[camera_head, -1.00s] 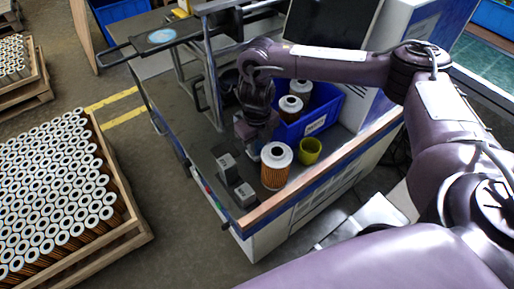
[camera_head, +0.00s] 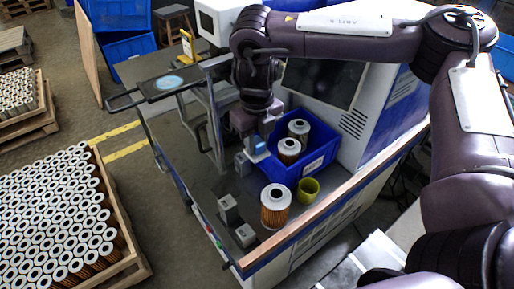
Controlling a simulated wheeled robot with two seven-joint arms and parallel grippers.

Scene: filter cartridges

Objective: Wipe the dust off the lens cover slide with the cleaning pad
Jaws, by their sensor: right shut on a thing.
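My right gripper (camera_head: 256,140) hangs over the workbench, to the left of the blue bin. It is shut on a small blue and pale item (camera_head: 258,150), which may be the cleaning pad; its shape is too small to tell. A grey block (camera_head: 243,165) stands just below and left of it. I cannot tell whether they touch. Two more grey blocks, one (camera_head: 228,208) behind the other (camera_head: 245,235), stand near the bench's front left edge. I cannot make out the lens cover slide or any dust. My left gripper is not in view.
A blue bin (camera_head: 316,164) holds two filter cartridges (camera_head: 289,150). Another cartridge (camera_head: 275,207) and a yellow-green cup (camera_head: 308,190) stand in front of it. A dark screen (camera_head: 325,82) rises behind. A pallet of cartridges (camera_head: 60,215) is on the floor left.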

